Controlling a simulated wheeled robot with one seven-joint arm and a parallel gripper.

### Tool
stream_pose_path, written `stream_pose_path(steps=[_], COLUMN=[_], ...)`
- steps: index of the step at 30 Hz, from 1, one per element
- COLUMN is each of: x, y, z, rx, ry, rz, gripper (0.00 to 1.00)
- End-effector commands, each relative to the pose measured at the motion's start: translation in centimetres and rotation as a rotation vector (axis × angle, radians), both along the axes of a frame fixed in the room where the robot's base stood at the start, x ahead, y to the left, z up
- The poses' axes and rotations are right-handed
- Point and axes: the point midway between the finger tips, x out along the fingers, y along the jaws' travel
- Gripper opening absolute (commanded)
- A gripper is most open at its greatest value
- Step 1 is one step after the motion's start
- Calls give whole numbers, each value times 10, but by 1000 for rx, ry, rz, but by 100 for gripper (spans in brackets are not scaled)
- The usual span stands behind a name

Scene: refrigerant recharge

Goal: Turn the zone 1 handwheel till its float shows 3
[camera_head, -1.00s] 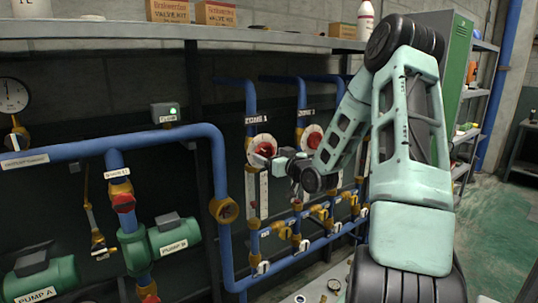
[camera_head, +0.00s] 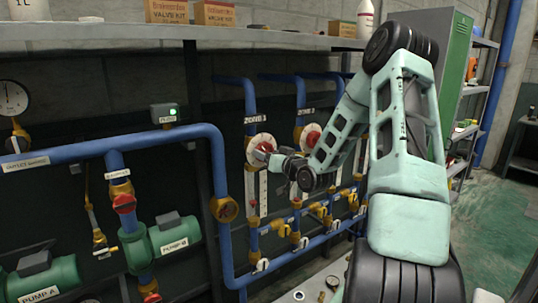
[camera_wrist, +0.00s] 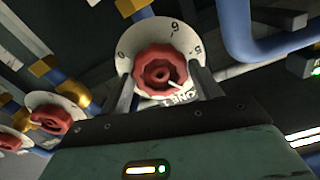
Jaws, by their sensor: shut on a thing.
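The zone 1 handwheel (camera_wrist: 160,72) is a red scalloped knob on a round white dial (camera_wrist: 172,32) with numbers around its edge. In the wrist view my gripper (camera_wrist: 165,85) has one finger on each side of it and is shut on it. In the head view the zone 1 handwheel (camera_head: 262,150) is partly covered by my gripper (camera_head: 272,156). The zone 1 float gauge (camera_head: 251,190) is a pale upright strip below the dial. Its float and reading are too small to make out.
A second red handwheel (camera_head: 311,137) on a white dial stands to the right, partly behind my arm. Yellow valves (camera_head: 282,230) and blue pipes run below. A shelf (camera_head: 120,34) runs above. Green pump B (camera_head: 172,236) is at lower left.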

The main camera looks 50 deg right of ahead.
Motion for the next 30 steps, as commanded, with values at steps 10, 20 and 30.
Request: stream_pose_path(steps=[10,20,30], x=[-1,-1,-2], y=[0,0,0], z=[2,-1,2], rx=[177,225,392], ry=[-40,-53,-92], rz=[-2,-2,-4], gripper=[36,36,36])
